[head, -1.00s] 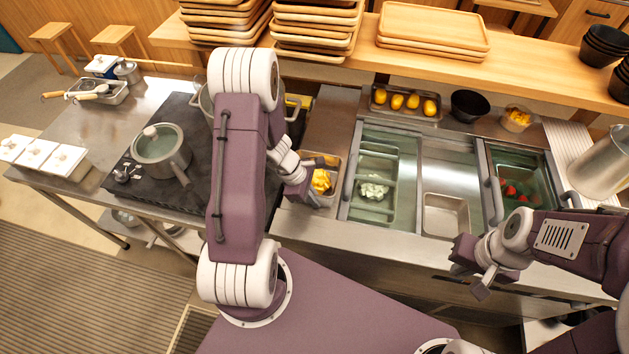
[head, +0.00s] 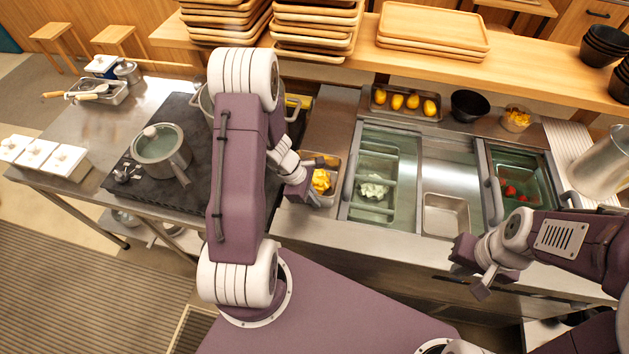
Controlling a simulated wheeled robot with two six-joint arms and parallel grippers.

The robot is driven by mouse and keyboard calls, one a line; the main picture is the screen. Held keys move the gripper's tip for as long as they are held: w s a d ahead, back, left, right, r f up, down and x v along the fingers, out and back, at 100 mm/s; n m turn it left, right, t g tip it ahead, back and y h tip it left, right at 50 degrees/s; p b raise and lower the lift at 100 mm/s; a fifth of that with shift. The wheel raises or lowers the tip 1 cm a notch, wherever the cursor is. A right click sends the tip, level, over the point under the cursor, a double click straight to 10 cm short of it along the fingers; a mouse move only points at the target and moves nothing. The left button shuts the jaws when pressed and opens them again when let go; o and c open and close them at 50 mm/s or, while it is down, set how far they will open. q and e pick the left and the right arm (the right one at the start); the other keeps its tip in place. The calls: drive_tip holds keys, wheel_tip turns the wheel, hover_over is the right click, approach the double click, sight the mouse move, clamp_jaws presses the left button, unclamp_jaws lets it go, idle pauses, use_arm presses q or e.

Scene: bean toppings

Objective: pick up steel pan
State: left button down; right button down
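A small steel pan (head: 331,160) with yellow food in it sits on the counter, left of the sunken wells. My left gripper (head: 306,186) is at this pan's left side, its fingers overlapping the rim. Whether they are open or shut on it is unclear, and the arm hides part of that area. An empty steel pan (head: 445,214) sits in the middle well. My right gripper (head: 470,269) is open and empty in front of the counter edge, below the empty pan.
A lidded saucepan (head: 161,152) stands on the black stove (head: 117,178) at left. My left arm partly hides a larger pot behind it. A tray of yellow items (head: 404,104) and a black bowl (head: 469,105) stand behind the wells. A metal pitcher (head: 600,165) stands at right.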

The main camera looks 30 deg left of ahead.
idle(0.5)
use_arm(q)
wheel_tip(320, 180, up, 10)
drive_tip(key=p, duration=0.3)
drive_tip(key=shift+p, duration=0.35)
drive_tip(key=shift+r, duration=0.3)
